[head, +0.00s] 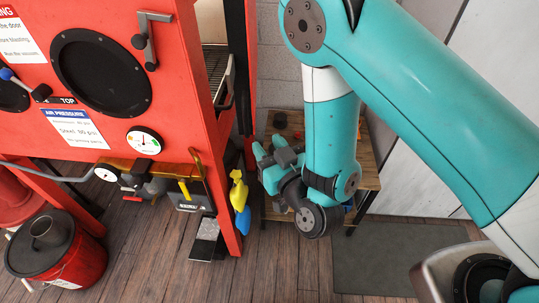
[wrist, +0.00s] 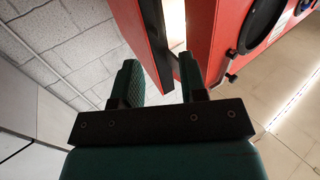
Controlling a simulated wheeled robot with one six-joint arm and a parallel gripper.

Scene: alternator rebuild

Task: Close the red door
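The red door (head: 250,65) stands ajar at the right side of the red cabinet (head: 190,60), seen almost edge-on in the head view. A gap into the cabinet shows beside it. In the wrist view the door (wrist: 130,25) has a black inner edge, and a bright gap separates it from the cabinet (wrist: 201,40). My gripper (head: 270,155) is below and right of the door in the head view. In the wrist view its two fingers (wrist: 158,82) are apart, with nothing clearly held. The door's end shows between and beyond them; contact cannot be told.
A small wooden table (head: 366,180) stands under my arm. A yellow and blue spray bottle (head: 239,200) hangs by the cabinet leg. A red bucket (head: 75,262) stands at the lower left. A dark mat (head: 390,262) lies on the floor at right. Wooden floor between is clear.

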